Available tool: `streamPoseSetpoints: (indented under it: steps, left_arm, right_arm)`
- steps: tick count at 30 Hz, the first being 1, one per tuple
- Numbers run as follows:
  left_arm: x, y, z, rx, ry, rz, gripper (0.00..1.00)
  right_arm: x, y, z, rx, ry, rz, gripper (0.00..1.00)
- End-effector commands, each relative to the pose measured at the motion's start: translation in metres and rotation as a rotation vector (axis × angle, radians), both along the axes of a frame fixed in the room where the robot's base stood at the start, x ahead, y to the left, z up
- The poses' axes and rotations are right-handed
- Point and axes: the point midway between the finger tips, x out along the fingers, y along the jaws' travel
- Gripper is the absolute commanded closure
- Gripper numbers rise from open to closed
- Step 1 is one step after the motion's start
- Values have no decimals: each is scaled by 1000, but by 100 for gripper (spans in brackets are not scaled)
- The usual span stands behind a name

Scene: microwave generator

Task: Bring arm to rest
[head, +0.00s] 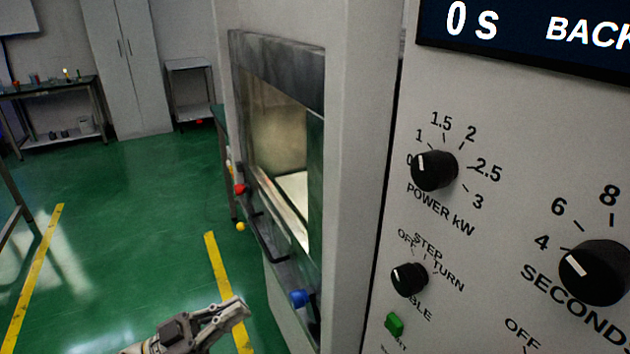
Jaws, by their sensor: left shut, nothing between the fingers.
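My left gripper (236,309) shows at the bottom of the head view, left of centre. Its fingers are together and hold nothing. It is over the green floor, left of the microwave generator (360,120), and looks apart from it. The generator's chamber window (280,140) shows a lit inside with a pale surface. A red knob (240,189) and a blue knob (299,298) sit along the chamber's front. My right gripper is out of view.
The control panel with a power dial (434,171), a step dial (409,279), a seconds dial (596,272) and a green button (394,325) stands close on the right. Open green floor (120,220) with yellow lines lies left. A bench (55,95) and cabinet (128,65) stand behind.

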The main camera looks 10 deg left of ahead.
Motion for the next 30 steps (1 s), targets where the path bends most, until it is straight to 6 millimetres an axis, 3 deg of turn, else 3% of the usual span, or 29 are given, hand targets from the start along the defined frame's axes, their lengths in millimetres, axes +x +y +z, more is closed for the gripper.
streamPoseSetpoints:
  steps: [2, 5, 10, 14, 17, 21, 23, 27, 30]
  left_arm:
    - [9, 7, -16, 4, 31, 57, 100]
    - [27, 25, -59, 30, 108, 199, 100]
    - [40, 69, -176, 135, 331, 499, 100]
    - [17, 93, -271, 248, 527, 668, 100]
    - [-18, 102, -339, 344, 685, 758, 100]
    - [-86, 103, -423, 487, 911, 830, 100]
    - [-121, 99, -454, 549, 1008, 843, 100]
    - [-209, 81, -512, 693, 1230, 832, 100]
    - [-272, 63, -540, 788, 1373, 795, 100]
  right_arm:
    - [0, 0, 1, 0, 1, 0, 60]
    - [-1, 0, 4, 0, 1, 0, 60]
    - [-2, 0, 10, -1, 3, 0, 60]
    - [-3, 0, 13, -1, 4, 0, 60]
    - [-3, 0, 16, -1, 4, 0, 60]
    - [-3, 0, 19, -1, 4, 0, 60]
    - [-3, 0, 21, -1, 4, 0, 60]
    - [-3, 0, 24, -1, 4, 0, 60]
    - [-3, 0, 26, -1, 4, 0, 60]
